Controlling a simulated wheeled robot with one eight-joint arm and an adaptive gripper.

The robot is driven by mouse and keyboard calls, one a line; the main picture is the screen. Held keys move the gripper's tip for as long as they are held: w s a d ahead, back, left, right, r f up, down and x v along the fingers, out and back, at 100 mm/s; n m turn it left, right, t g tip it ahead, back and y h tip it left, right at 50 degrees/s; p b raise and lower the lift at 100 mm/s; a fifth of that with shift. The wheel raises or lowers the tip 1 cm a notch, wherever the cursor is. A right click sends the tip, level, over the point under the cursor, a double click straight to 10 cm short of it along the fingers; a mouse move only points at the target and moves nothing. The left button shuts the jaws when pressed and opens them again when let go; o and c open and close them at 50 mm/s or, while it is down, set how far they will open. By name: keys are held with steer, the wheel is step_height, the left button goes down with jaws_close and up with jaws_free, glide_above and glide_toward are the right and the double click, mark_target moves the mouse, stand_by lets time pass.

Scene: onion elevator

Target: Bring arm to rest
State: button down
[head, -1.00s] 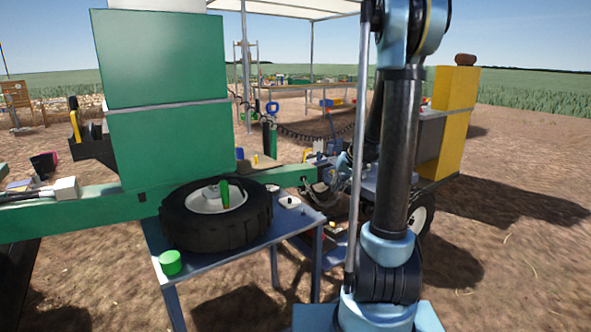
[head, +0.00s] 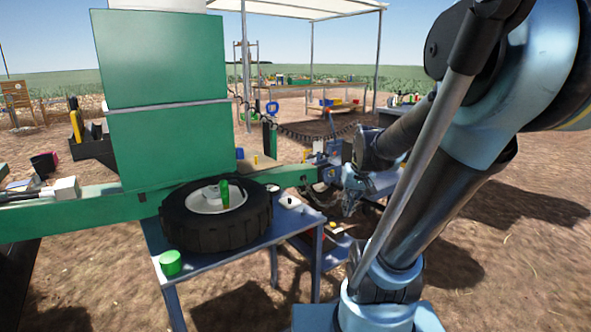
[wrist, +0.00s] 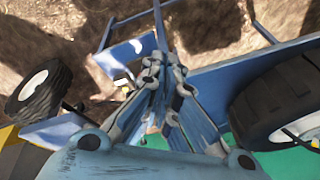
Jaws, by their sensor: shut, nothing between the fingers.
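My gripper (head: 351,202) hangs below my blue and black arm, right of the tire table in the head view. It points downward and is shut and empty. In the wrist view my gripper (wrist: 162,75) has its blue fingers together, with bare ground and blue frame parts behind the tips. It appears apart from the things around it.
A black tire (head: 215,215) lies on a blue table (head: 235,258) with a green cup (head: 171,262). A wheel (wrist: 38,92) stands left in the wrist view. Open dirt lies to the right.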

steer(key=s+d+f, duration=0.1)
steer(key=s+f, duration=0.1)
steer(key=s, duration=0.4)
steer(key=s+d+f+h, duration=0.1)
steer(key=s+f, duration=0.1)
steer(key=s, duration=0.5)
steer(key=shift+f+g+h, duration=0.3)
steer(key=shift+f+g, duration=0.1)
steer(key=shift+w+d, duration=0.1)
steer(key=shift+w+f, duration=0.2)
steer(key=shift+w, duration=0.25)
